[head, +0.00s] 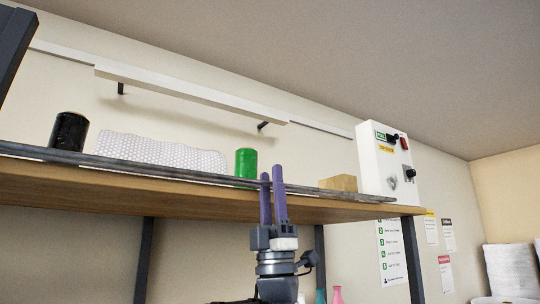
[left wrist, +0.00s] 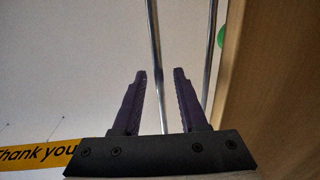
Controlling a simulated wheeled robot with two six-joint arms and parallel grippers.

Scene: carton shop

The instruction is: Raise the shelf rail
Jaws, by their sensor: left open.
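The shelf rail (head: 130,164) is a thin grey metal bar along the front edge of a wooden shelf (head: 180,201), low against the board. My left gripper (head: 272,174) points up at the shelf front with its purple fingers apart, overlapping the rail in the head view. In the left wrist view, the open fingers (left wrist: 159,72) have one shiny bar (left wrist: 154,40) running through the gap between them. A second bar (left wrist: 213,50) runs to the right, near the wood. I see no contact between fingers and bar. My right gripper is not in view.
On the shelf stand a black can (head: 69,133), a bubble-wrap roll (head: 160,152), a green can (head: 246,162), a small carton (head: 339,183) and a white control box (head: 388,163). A white wall ledge (head: 190,88) is above. Dark posts (head: 144,260) support the shelf.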

